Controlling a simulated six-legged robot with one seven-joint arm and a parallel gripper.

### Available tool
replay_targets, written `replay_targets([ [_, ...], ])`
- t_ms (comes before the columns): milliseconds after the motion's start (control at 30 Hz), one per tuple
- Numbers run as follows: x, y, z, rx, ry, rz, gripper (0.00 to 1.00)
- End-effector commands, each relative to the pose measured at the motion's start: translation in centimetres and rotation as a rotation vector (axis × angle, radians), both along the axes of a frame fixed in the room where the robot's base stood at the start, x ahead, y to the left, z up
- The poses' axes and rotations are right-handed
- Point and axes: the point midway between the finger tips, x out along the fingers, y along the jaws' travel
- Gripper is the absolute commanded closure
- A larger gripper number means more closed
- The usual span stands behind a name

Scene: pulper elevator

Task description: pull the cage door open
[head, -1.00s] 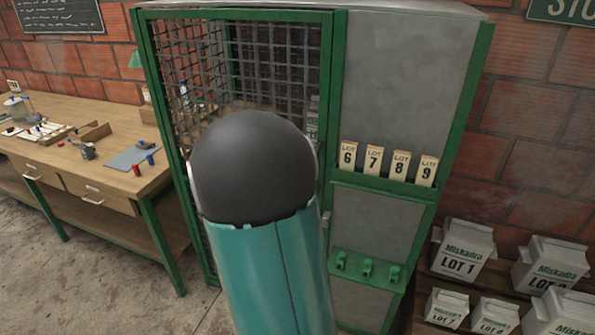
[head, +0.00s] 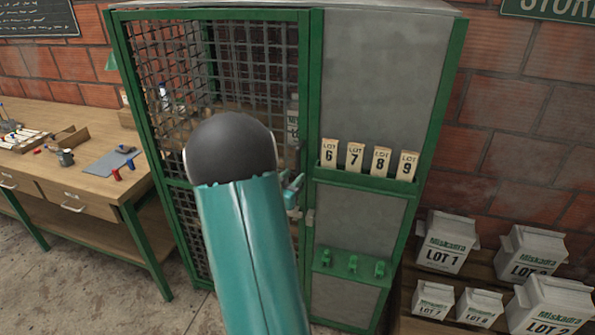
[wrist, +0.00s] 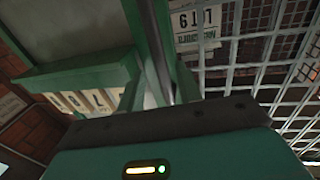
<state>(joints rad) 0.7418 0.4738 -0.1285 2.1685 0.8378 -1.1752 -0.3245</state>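The cage door (head: 215,75) is a green-framed wire mesh panel on the left half of a tall cabinet. It looks shut, its right edge lying along the green centre post (head: 314,90). My gripper (head: 293,188) shows beside my teal arm, near the door's right edge at mid height. Its two fingers look apart, with nothing clearly held. In the wrist view, the post (wrist: 152,50) and mesh (wrist: 255,45) are close ahead. My arm hides the door's lower middle, and any handle contact is unclear.
A wooden workbench (head: 85,180) stands close at left. Lot containers (head: 445,240) sit at right. Concrete floor (head: 90,290) is clear at front left.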

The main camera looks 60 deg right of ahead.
Motion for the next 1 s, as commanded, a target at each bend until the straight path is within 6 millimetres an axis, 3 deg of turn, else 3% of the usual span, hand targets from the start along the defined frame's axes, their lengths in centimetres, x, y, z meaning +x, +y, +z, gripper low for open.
replay_targets([
  [100, -0.1, -2.2, 0.0, 0.000, 0.000, -0.001, 0.65],
  [233, 0.0, -3.7, 0.0, -0.001, -0.001, 0.001, 0.65],
  [600, 0.1, -4.4, 0.0, 0.000, 0.000, 0.003, 0.65],
  [800, 0.1, -4.4, 0.0, 0.000, 0.000, 0.003, 1.00],
  [1000, 0.1, -4.4, 0.0, 0.000, -0.001, 0.003, 1.00],
])
